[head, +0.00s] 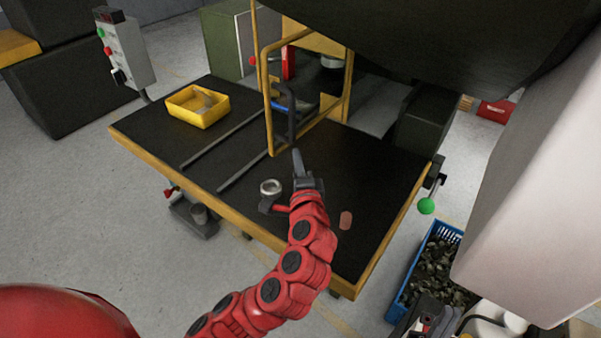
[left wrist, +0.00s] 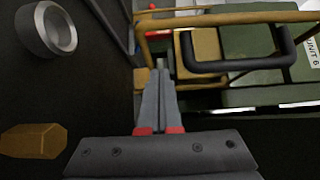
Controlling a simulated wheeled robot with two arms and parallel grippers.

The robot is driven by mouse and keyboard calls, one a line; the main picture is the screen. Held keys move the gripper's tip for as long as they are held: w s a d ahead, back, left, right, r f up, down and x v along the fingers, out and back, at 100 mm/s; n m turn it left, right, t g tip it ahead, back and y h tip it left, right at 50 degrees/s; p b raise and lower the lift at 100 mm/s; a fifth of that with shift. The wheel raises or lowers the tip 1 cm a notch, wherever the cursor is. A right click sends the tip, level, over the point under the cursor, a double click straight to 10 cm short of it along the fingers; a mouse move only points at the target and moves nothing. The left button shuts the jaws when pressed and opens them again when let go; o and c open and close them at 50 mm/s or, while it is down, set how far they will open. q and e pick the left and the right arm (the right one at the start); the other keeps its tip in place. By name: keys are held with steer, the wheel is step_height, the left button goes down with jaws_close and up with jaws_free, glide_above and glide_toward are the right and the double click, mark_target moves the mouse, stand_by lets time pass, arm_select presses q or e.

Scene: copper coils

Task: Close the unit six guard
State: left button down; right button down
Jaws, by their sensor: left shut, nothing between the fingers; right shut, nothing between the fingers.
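The guard is an upright yellow frame (head: 267,105) over the black worktable; it also shows in the left wrist view (left wrist: 215,18). Its dark bar handle (head: 291,122) is on the near side and crosses the upper right of the left wrist view (left wrist: 240,64). A "UNIT 6" label (left wrist: 314,48) is on a green panel behind. My left gripper (head: 298,158) is shut and empty, just below and near the handle; its fingertips show in the left wrist view (left wrist: 159,72). My right gripper (head: 428,318) is shut and empty, low at the right, partly cut off.
A metal ring (head: 270,187) and a copper-coloured piece (head: 346,220) lie on the black worktable (head: 215,160). A yellow bin (head: 186,115) stands at its left. A blue crate (head: 400,300) is on the floor right.

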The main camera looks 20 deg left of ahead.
mark_target(282, 143)
arm_select(q)
steer(key=a+p, duration=0.1)
steer(key=a, duration=0.1)
steer(key=w+a, duration=0.1)
steer(key=shift+w+a+r+p, duration=0.1)
steer(key=shift+w+a+p, duration=0.1)
steer(key=shift+a+p, duration=0.2)
steer(key=shift+d, duration=0.15)
steer(key=shift+s, duration=0.1)
